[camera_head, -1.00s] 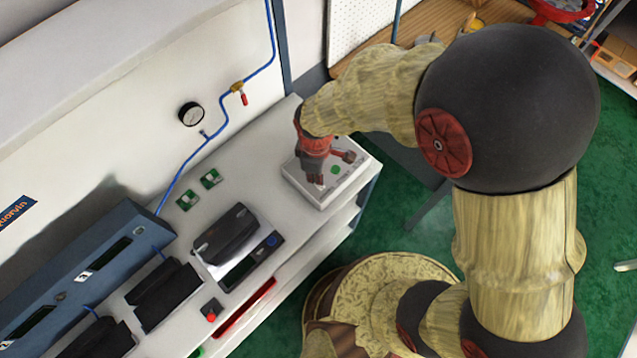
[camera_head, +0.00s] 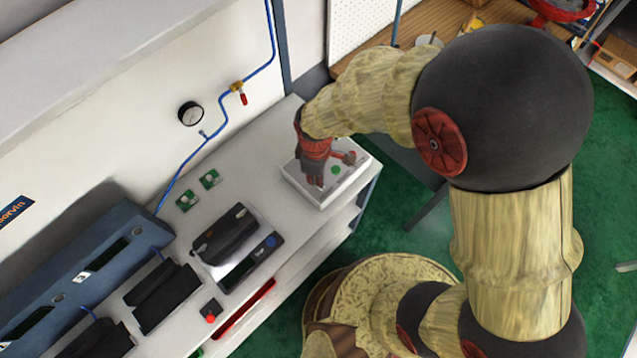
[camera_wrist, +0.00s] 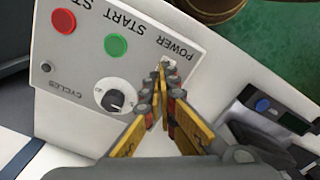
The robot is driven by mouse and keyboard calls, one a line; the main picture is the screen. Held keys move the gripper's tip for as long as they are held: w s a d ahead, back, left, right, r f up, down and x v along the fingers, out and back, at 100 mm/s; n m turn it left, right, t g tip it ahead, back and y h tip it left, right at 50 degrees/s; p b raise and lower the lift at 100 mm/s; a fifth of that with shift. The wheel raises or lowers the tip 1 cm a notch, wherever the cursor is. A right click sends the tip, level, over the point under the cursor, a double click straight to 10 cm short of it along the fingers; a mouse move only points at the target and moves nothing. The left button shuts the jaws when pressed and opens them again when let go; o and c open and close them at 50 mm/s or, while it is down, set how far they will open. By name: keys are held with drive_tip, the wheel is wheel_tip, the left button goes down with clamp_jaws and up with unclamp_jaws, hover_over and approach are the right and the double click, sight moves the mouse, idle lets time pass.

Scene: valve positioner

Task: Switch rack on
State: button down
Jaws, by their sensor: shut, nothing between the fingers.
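The white control box (camera_head: 322,200) sits at the right end of the white bench. In the wrist view its panel (camera_wrist: 75,95) carries a red button (camera_wrist: 63,21), a green button (camera_wrist: 115,45), a black knob marked CYCLES (camera_wrist: 113,101) and a small light-coloured switch (camera_wrist: 169,62) beside the word POWER. My gripper (camera_head: 314,184) is over the box. In the wrist view the gripper (camera_wrist: 160,78) is shut and empty, its fingertips right at the POWER switch. The tips partly cover the switch, so I cannot tell its position or whether they touch it.
A scale-like device with a black case (camera_head: 226,238) and two small green boards (camera_head: 209,179) lie left of the box. A blue air line with a gauge (camera_head: 190,113) runs along the wall. A small red-buttoned box (camera_head: 211,311) sits near the bench front.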

drive_tip(key=shift+r+p, duration=2.55)
drive_tip(key=shift+r, duration=0.95)
drive_tip(key=shift+s+d+m, duration=0.15)
drive_tip(key=shift+s+m, duration=0.1)
drive_tip(key=shift+m, duration=0.35)
drive_tip(key=s+d+r+m+t+b, duration=0.2)
drive_tip(key=s+d+r+m+b, duration=0.1)
drive_tip(key=d+r+m, duration=0.4)
drive_tip(key=s+d+r+m+t+b, duration=0.3)
drive_tip(key=d+r+m+b, duration=0.3)
drive_tip(key=d+r, duration=0.6)
drive_tip(key=s+d+m, duration=0.1)
drive_tip(key=d, duration=0.2)
drive_tip(key=shift+d+r+m+t, duration=0.2)
drive_tip(key=shift+r+m+t, duration=0.05)
drive_tip(key=shift+m+t, duration=0.05)
